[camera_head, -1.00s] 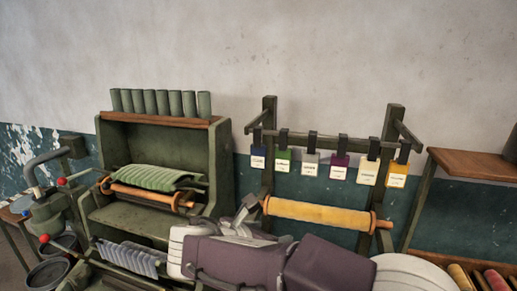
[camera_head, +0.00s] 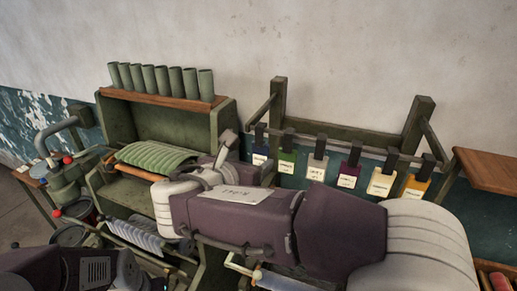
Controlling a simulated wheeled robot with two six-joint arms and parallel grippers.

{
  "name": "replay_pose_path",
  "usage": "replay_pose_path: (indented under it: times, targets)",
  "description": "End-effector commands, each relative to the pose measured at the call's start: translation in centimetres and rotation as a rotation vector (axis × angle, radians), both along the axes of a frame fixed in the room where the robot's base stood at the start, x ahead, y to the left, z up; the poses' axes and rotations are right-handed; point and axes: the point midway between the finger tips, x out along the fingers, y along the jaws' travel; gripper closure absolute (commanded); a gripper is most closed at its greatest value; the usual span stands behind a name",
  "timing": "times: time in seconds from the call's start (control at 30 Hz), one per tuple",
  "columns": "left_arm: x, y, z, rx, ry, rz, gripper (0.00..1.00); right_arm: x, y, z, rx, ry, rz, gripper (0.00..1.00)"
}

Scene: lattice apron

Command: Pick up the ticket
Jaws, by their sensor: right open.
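Several tickets hang in a row from dark clips on the green rack. From left to right they are blue (camera_head: 260,154), green (camera_head: 286,161), grey (camera_head: 316,170), purple (camera_head: 348,175), yellow (camera_head: 381,183) and orange (camera_head: 415,188), each with a white label. My right gripper (camera_head: 224,148) is open, just left of the blue ticket and apart from it as far as I can tell. My right arm comes in from the lower right and hides part of the gripper. My left gripper is not in view; part of my left arm shows at the lower left.
A green cabinet (camera_head: 226,122) with several green tubes (camera_head: 163,79) on its wooden top stands behind and left of the gripper. A green roll (camera_head: 155,156) lies inside it. A wooden shelf (camera_head: 490,170) stands at the right. The wall above is clear.

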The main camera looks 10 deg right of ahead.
Motion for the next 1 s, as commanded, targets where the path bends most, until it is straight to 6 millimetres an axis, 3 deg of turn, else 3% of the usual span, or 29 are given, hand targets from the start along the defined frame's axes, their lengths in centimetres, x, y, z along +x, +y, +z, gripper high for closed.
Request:
replay_pose_path:
  times: [0.17, 0.3, 0.43, 0.67, 0.9, 1.0]
  targets:
    - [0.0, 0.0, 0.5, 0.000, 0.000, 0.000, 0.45, 0.6, -0.5, -0.3, -0.003, 0.002, -0.002, 0.33]
    - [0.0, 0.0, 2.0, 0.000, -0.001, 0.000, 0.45, 2.5, -2.1, -1.3, -0.004, 0.006, -0.006, 0.33]
    - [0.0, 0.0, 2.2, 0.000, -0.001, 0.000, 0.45, 3.8, -2.8, -2.2, -0.002, 0.003, -0.003, 0.33]
    - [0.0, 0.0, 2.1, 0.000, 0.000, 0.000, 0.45, 4.0, -2.9, -2.4, -0.001, 0.002, -0.001, 0.33]
    - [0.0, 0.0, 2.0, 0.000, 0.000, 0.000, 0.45, 4.0, -2.9, -2.4, -0.001, 0.002, -0.001, 0.97]
    - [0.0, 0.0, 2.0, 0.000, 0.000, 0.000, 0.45, 4.0, -2.9, -2.4, -0.001, 0.002, -0.001, 0.98]
